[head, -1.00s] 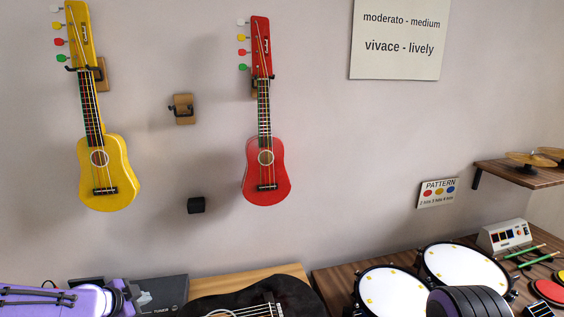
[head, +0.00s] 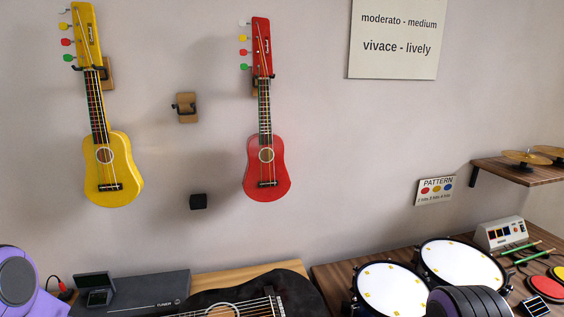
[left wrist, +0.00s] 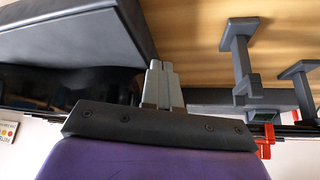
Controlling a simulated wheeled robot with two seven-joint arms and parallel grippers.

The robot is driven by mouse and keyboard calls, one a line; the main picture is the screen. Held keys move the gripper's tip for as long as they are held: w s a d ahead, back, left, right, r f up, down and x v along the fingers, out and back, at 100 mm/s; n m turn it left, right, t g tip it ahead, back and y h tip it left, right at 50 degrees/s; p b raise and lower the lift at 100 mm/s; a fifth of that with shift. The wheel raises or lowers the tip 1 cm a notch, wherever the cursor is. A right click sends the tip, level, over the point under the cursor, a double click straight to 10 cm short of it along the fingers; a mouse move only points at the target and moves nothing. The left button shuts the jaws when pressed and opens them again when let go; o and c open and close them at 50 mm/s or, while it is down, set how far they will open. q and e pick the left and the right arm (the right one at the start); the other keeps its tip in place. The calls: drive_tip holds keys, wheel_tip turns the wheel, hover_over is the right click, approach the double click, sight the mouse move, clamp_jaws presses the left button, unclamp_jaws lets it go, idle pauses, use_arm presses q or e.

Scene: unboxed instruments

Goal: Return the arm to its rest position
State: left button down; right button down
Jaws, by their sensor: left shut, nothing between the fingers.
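My left gripper (left wrist: 160,72) shows in the left wrist view, its two grey fingers closed together with nothing between them. A dark box (left wrist: 75,32) lies to the left of the fingers, and a light wooden surface (left wrist: 200,30) is behind them. Whether the fingers touch anything is hard to tell. In the head view only a purple and grey part of my left arm (head: 17,280) shows at the bottom left corner; its gripper is out of that view. A dark ribbed part of my right arm (head: 468,302) shows at the bottom; the right gripper is not seen.
A yellow ukulele (head: 112,165) and a red ukulele (head: 266,165) hang on the wall. A black guitar (head: 290,293) and a tuner box (head: 150,290) lie below. Drums (head: 460,263) stand at right. Grey posts (left wrist: 240,60) rise near my left gripper.

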use_arm(q)
drive_tip(key=s+a+f+n+g+y, duration=0.1)
drive_tip(key=s+f+n+g+y, duration=0.2)
drive_tip(key=s, duration=0.8)
drive_tip(key=s+f+n+y, duration=0.15)
drive_tip(key=s+n, duration=0.35)
drive_tip(key=s, duration=0.7)
wheel_tip(320, 180, down, 13)
drive_tip(key=b, duration=1.2)
drive_tip(key=shift+w+a, duration=0.2)
drive_tip(key=shift+w, duration=0.1)
drive_tip(key=shift+h, duration=0.25)
